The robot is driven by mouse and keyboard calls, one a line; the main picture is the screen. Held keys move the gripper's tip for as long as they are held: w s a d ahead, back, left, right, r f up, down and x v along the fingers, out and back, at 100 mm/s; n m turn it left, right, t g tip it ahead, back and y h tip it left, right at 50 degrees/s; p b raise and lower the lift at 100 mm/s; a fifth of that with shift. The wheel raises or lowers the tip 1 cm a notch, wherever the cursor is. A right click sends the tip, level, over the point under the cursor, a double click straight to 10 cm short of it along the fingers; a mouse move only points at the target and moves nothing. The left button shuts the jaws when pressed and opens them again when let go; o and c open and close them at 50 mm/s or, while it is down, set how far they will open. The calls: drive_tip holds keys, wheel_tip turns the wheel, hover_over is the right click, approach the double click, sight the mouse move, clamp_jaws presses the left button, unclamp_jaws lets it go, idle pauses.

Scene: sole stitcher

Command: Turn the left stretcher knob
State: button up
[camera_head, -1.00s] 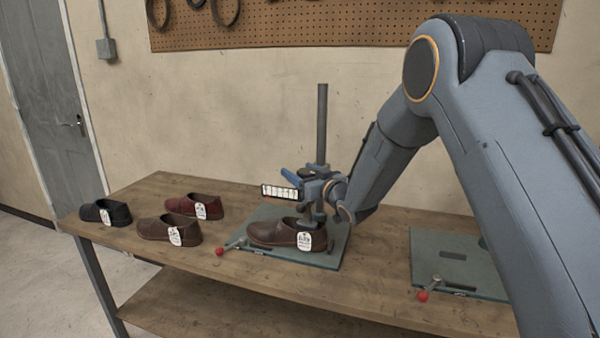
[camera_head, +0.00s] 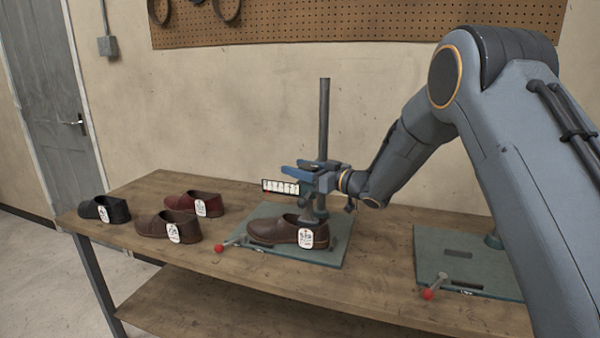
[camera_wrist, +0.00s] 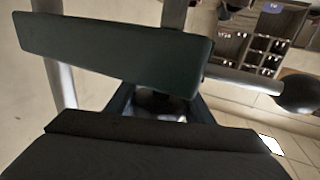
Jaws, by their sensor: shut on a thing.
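The left stretcher (camera_head: 323,120) is a dark upright post on a green base plate (camera_head: 335,245), with a brown tagged shoe (camera_head: 275,231) under its head. My gripper (camera_head: 303,173) is at the stretcher head, above the shoe, with blue fingers and the wrist coming in from the right. It is shut on the knob there, which the fingers mostly hide. In the wrist view a dark rounded part (camera_wrist: 158,102) shows between the fingers. A black ball on a metal rod (camera_wrist: 240,82) sticks out to the right there.
A striped white scale plate (camera_head: 281,187) is beside my fingers. Several tagged shoes (camera_head: 168,226) stand at the left of the wooden bench (camera_head: 200,258). A red-tipped lever (camera_head: 219,248) sits at the plate's front left. A second station (camera_head: 470,270) is at the right, partly behind my arm.

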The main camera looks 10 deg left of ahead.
drive_tip(key=shift+s+a+n+g+y+b, duration=0.15)
drive_tip(key=shift+n+g+y+b, duration=0.1)
drive_tip(key=shift+n+g, duration=0.35)
drive_tip(key=shift+s+d+n+g+y+b, duration=0.1)
drive_tip(key=shift+n+g+y+b, duration=0.2)
drive_tip(key=shift+g, duration=0.5)
drive_tip(key=o, duration=1)
drive_tip(key=shift+o, duration=0.2)
drive_tip(key=b+v, duration=0.1)
drive_tip(key=v, duration=0.6)
drive_tip(key=shift+d, duration=0.35)
